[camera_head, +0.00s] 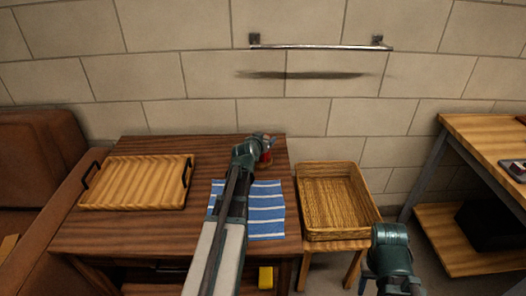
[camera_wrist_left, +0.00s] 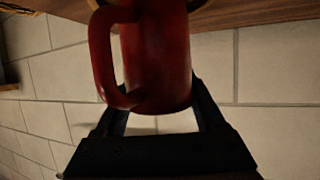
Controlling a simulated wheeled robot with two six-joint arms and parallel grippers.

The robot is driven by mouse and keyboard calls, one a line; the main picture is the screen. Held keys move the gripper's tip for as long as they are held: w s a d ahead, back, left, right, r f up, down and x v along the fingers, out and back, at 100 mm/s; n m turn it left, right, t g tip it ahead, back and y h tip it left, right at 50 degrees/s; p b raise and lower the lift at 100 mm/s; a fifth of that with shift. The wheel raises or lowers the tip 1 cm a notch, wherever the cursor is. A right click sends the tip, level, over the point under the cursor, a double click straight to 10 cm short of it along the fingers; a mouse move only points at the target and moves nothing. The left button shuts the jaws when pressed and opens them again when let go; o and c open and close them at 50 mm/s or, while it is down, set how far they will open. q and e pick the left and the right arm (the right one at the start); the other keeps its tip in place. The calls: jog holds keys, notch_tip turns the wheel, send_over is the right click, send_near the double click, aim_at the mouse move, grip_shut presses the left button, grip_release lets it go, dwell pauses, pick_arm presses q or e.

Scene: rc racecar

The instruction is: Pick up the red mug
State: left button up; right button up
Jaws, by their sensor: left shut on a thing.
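The red mug (camera_wrist_left: 158,60) fills the upper middle of the left wrist view, its handle (camera_wrist_left: 104,60) to the left. My left gripper (camera_wrist_left: 160,105) is shut on the mug, with a dark finger on each side of it. In the head view the mug (camera_head: 266,158) shows as a small red patch beside my left gripper (camera_head: 262,146), near the back right of the dark wooden table (camera_head: 135,225). My gripper hides part of it there. I cannot tell whether the mug touches the table. My right arm shows at the lower right of the head view, but its fingers do not show.
A wooden tray (camera_head: 135,182) with dark handles lies on the table's left. A blue striped cloth (camera_head: 265,212) lies under my left arm. A wicker basket (camera_head: 347,234) stands on a stool to the right. A metal rail (camera_head: 320,47) is on the wall above.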

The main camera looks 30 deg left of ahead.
pick_arm(q)
grip_shut()
jog(key=shift+r, duration=0.1)
pick_arm(e)
jog(key=shift+r, duration=0.1)
